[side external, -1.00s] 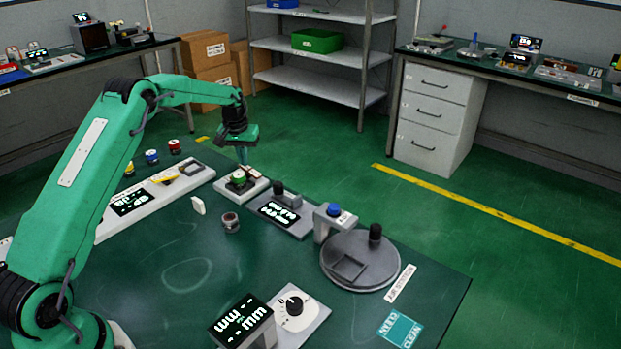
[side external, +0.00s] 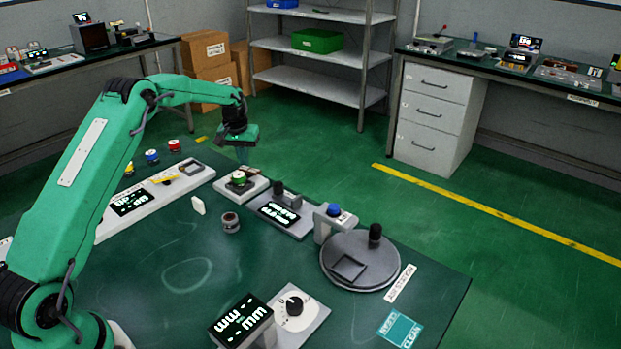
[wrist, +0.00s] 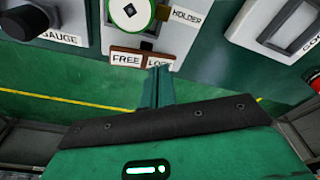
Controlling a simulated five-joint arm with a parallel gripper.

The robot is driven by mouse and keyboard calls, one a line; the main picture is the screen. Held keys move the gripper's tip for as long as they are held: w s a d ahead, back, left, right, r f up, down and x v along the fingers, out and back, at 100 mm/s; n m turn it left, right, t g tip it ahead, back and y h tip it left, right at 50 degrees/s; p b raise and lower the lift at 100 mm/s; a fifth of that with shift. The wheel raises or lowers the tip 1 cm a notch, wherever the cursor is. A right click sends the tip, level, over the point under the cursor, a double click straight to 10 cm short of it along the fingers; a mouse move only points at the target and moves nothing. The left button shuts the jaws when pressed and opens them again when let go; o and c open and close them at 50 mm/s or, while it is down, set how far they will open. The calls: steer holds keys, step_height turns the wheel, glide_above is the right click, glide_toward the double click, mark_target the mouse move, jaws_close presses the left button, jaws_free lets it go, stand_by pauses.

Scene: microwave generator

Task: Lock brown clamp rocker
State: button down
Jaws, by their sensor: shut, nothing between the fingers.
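The brown clamp rocker (wrist: 124,57) shows in the wrist view at the front edge of a pale holder block. Its left half reads FREE; its right half reads LOCK, partly covered by my fingertips. My gripper (wrist: 160,72) is shut and empty, with its tips at the LOCK end. I cannot tell whether they touch it or which way the rocker tilts.
A gauge block (wrist: 50,20) is left of the holder in the wrist view, and another pale fixture (wrist: 285,25) is right. In the side view, a grey display unit (side external: 285,215) and a round turntable (side external: 360,262) stand nearby. The table's front middle is mostly clear.

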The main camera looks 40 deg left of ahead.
mark_target(244, 168)
step_height(244, 168, up, 6)
stand_by(1.0)
steer(key=shift+r, duration=0.15)
steer(key=s+d+r+m+t, duration=0.2)
steer(key=s+d+r+m, duration=0.1)
steer(key=s+d+r, duration=1.3)
steer(key=s+d+f+m+t, duration=0.1)
steer(key=s+d, duration=0.2)
steer(key=s, duration=0.7)
steer(key=s+d+f+m+t, duration=0.1)
steer(key=s+d, duration=0.3)
steer(key=s, duration=0.7)
steer(key=shift+f+m+h, duration=0.3)
steer(key=shift+f+m, duration=0.1)
steer(key=shift+m, duration=0.1)
